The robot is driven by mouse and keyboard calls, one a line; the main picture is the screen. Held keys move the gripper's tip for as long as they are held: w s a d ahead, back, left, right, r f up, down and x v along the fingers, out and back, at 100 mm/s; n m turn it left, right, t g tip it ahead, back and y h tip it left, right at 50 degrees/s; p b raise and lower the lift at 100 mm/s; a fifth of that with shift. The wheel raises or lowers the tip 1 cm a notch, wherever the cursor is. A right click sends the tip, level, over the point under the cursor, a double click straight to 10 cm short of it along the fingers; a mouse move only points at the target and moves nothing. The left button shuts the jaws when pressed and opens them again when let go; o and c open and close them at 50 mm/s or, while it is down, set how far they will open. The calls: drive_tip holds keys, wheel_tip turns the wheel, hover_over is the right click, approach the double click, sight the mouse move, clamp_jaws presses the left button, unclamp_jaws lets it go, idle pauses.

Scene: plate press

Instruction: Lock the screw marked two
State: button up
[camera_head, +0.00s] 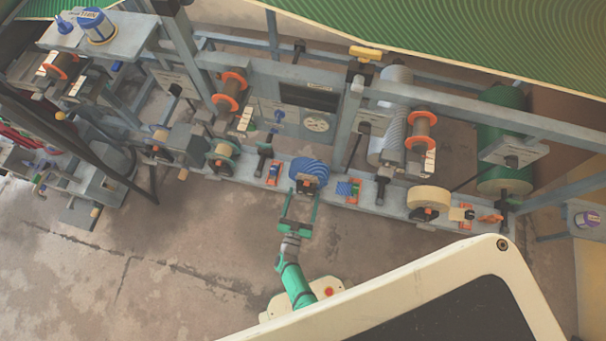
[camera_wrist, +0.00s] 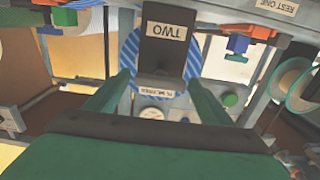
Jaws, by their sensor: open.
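The screw marked two shows in the wrist view as a dark block (camera_wrist: 164,56) with a white label reading TWO, upside down in the picture. A blue-and-white striped roll (camera_wrist: 134,48) is behind it. In the head view the striped roll (camera_head: 309,168) sits on the grey machine beam, with the dark block (camera_head: 306,187) at its front. My gripper (camera_head: 301,196) is green, open and empty, its fingers pointing at the block. In the wrist view the fingertips of my gripper (camera_wrist: 159,78) are to either side of the block's lower end. I cannot tell whether they touch it.
The long beam also carries a cream roll (camera_head: 430,196) to the right and a green-rimmed reel (camera_head: 222,157) to the left. Small red-and-blue parts (camera_head: 347,190) flank the striped roll. The floor (camera_head: 165,255) in front is clear.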

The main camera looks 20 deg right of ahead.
drive_tip(key=c, duration=1)
drive_tip(key=shift+c, duration=0.2)
